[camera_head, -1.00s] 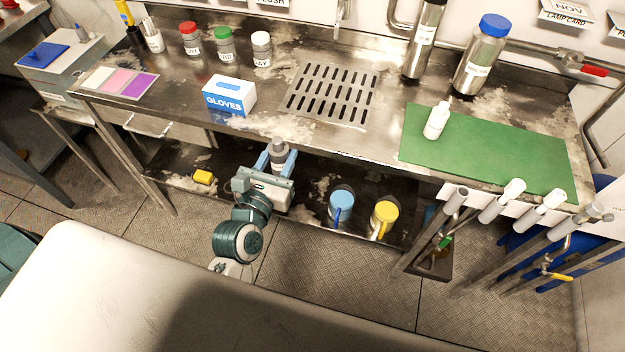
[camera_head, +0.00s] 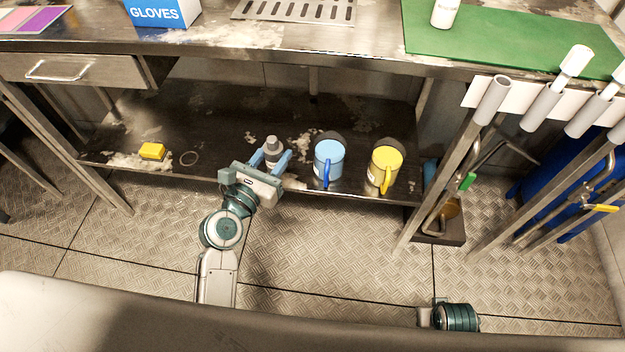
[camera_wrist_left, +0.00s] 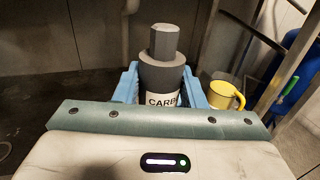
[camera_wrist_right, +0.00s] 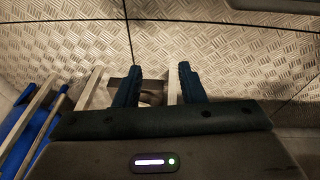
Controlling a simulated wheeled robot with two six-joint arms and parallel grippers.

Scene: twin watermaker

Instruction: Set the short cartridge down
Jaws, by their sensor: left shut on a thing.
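The short cartridge (camera_head: 272,146) is a grey cylinder with a narrower hexagonal top and a white label that reads "CARB" in part. It stands upright in my left gripper (camera_head: 272,158), whose blue fingers are shut on its two sides. In the head view it is at the front part of the dark lower shelf (camera_head: 225,115), left of the blue mug. The left wrist view also shows the cartridge (camera_wrist_left: 163,78) between the fingers; its base is hidden, so I cannot tell whether it touches the shelf. My right gripper (camera_wrist_right: 160,70) is open and empty above the metal floor.
A blue mug (camera_head: 328,160) and a yellow mug (camera_head: 385,168) stand right of the cartridge on the shelf. The worktop (camera_head: 215,42) overhangs the shelf. Pipes and valves stand at right.

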